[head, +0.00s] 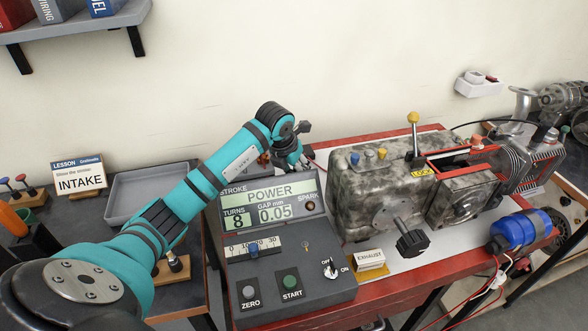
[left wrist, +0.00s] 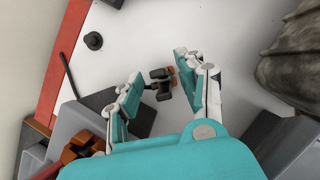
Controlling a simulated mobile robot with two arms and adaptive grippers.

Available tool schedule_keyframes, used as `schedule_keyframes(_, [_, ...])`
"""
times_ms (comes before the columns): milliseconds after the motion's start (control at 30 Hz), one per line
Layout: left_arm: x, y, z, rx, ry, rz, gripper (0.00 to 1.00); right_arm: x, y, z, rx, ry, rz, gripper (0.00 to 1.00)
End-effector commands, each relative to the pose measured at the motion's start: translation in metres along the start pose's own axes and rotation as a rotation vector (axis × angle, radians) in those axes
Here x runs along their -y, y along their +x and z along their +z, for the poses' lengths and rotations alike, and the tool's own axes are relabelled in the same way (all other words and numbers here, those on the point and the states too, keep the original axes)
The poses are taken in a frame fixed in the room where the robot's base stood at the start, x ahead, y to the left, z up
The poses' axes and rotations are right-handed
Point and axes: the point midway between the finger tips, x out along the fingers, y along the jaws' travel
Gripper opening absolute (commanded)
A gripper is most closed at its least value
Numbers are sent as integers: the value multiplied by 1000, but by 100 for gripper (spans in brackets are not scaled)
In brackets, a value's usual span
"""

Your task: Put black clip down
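My left gripper (head: 292,158) reaches down behind the grey console, over the left end of the white mat on the bench; its fingertips are largely hidden there. In the left wrist view my left gripper (left wrist: 160,72) has its two fingers spread apart. The black clip (left wrist: 161,92), a small dark piece with a brown-orange bit beside it, shows between the fingertips above the white surface (left wrist: 215,25). Whether it touches a finger or rests on that surface is hard to tell. I cannot pick out the clip in the head view. My right gripper is not in view.
The grey console (head: 290,270) stands close in front of my left gripper. A mottled engine block (head: 372,195) is to its right. A black peg (left wrist: 93,41) and a dark rod lie on the white surface. A grey tray (head: 150,193) is at the left.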

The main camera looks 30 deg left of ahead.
Motion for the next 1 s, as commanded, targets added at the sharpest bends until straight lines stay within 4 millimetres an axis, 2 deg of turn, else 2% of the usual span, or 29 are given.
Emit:
schedule_keyframes(267, [0, -8, 2, 3, 1, 0, 39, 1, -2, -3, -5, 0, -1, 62])
schedule_keyframes(367, [0, -23, 3, 5, 1, 0, 39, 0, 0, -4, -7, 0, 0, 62])
schedule_keyframes(700, [0, -94, 2, 4, 1, 1, 39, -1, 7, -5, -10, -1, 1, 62])
schedule_keyframes(833, [0, -112, 2, 3, 1, 0, 39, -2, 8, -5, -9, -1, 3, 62])
schedule_keyframes(1000, [0, -122, 2, 1, 0, -1, 39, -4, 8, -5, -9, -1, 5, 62])
